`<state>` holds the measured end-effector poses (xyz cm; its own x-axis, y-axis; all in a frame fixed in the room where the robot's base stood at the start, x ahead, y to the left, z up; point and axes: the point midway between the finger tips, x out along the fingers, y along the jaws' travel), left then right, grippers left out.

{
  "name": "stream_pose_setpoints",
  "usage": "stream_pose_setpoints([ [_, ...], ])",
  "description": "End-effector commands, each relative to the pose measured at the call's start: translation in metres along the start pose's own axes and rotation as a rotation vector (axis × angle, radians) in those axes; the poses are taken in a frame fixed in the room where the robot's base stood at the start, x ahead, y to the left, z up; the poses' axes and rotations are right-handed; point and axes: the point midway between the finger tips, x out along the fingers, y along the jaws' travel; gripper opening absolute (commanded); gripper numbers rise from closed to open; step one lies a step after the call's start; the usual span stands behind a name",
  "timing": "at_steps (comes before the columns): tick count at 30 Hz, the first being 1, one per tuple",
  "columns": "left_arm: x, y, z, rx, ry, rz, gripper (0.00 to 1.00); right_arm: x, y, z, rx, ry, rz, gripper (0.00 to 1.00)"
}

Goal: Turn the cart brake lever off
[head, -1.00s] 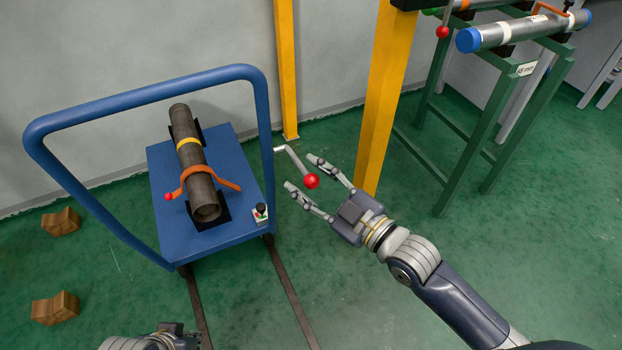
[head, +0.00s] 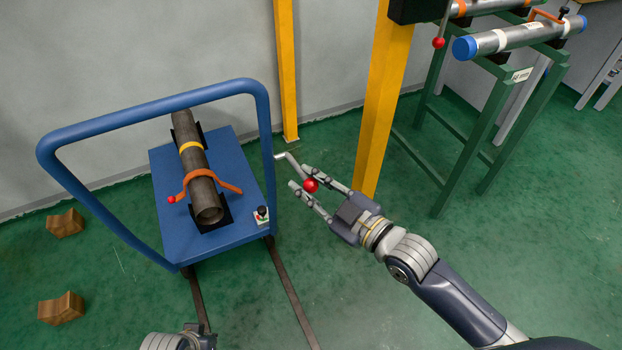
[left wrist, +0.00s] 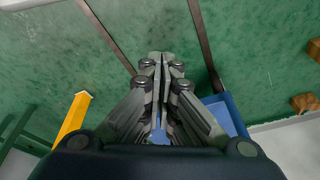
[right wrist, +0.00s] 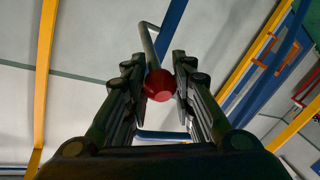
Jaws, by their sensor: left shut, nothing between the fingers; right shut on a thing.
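The cart brake lever is a grey bent rod (head: 287,162) with a red ball knob (head: 311,185), at the right side of the blue cart (head: 235,165). My right gripper (head: 298,178) has its fingers on either side of the knob and is shut on it. In the right wrist view the red knob (right wrist: 159,85) sits between the fingers, with the grey rod (right wrist: 148,45) rising beyond it. My left gripper (left wrist: 158,62) is shut and empty, above the green floor. In the head view only part of my left arm shows at the bottom edge.
A pipe (head: 192,150) with an orange strap lies on the cart. A yellow post (head: 380,110) stands close to my right gripper. A green rack (head: 500,120) holds pipes at upper right. Wooden blocks (head: 62,307) lie on the floor at left. Floor rails (head: 290,295) run toward the front.

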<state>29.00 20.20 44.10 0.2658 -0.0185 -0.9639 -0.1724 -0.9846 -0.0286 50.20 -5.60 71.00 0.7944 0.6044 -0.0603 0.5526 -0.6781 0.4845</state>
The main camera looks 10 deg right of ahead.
Motion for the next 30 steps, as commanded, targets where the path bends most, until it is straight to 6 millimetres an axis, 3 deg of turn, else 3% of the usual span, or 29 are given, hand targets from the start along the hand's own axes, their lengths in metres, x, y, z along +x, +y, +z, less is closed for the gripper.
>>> stream_pose_setpoints([
  [12,0.054,0.003,0.025,0.006,-0.039,0.006,0.0,0.001,0.006,-0.009,0.016,-0.041,-0.023,0.0],
  [26,0.064,0.004,0.03,0.007,-0.041,0.006,0.0,0.001,0.006,-0.008,0.019,-0.046,-0.026,0.0],
  [27,0.064,0.004,0.03,0.007,-0.041,0.006,0.0,0.001,0.006,-0.008,0.019,-0.046,-0.026,0.32],
  [29,0.064,0.004,0.03,0.007,-0.041,0.006,0.0,0.001,0.005,-0.008,0.019,-0.046,-0.026,0.45],
  [30,0.064,0.004,0.03,0.007,-0.042,0.006,0.0,0.001,0.005,-0.008,0.019,-0.047,-0.026,0.45],
])
